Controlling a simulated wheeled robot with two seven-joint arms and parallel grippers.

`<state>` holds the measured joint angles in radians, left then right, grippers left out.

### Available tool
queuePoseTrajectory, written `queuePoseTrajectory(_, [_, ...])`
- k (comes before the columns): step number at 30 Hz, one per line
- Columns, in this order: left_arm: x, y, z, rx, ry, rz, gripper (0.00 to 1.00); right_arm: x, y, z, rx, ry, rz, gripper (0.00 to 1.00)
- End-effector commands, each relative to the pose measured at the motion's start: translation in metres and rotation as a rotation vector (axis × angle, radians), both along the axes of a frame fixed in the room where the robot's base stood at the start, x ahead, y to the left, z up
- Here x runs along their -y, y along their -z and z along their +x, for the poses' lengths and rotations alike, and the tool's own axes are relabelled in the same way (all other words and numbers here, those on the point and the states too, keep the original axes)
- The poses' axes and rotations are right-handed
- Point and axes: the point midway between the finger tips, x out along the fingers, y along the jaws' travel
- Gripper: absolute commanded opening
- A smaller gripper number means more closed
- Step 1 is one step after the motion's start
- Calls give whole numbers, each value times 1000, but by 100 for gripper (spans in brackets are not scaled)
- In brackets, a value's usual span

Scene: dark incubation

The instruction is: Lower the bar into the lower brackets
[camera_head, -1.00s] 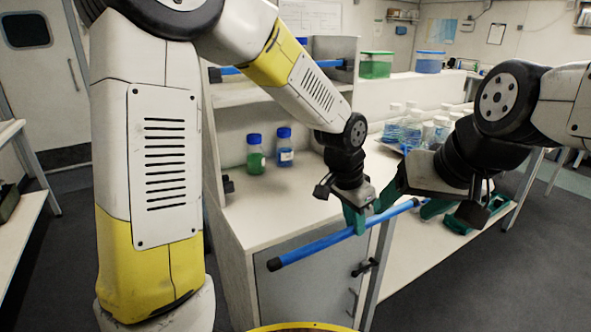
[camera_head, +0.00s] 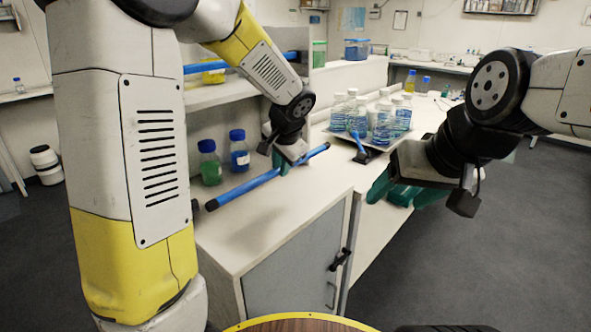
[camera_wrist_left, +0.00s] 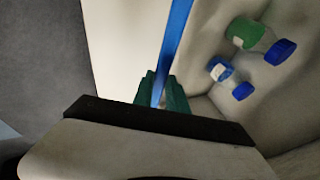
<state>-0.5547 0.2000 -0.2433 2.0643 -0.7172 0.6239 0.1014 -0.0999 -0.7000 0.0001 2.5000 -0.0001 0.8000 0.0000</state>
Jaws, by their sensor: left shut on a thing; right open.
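My left gripper (camera_head: 283,167) is shut on a blue bar (camera_head: 245,187) with dark ends, holding it above the cabinet top. The bar slants from lower left to upper right in the head view. In the left wrist view the bar (camera_wrist_left: 177,35) runs between the green fingers of the gripper (camera_wrist_left: 160,92). A small dark fitting (camera_head: 195,207), possibly a lower bracket, shows beside the bar's left end; I cannot tell whether they touch. My right gripper (camera_head: 398,194) is open and empty, apart from the bar, to the right of the cabinet.
A green bottle (camera_head: 210,165) and a blue bottle (camera_head: 239,154) stand behind the bar. Another blue bar (camera_head: 203,68) shows at the upper shelf. A tray (camera_head: 350,136) of several bottles stands at the back right. The cabinet's front top is clear.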

Motion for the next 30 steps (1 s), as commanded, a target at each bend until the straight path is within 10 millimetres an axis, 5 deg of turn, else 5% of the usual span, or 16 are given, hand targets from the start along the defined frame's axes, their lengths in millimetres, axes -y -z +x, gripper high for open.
queuePoseTrajectory(30, [-63, 4, 49, -1, -1, -1, 0, 0, 0, 0, 0, 0, 0, 69])
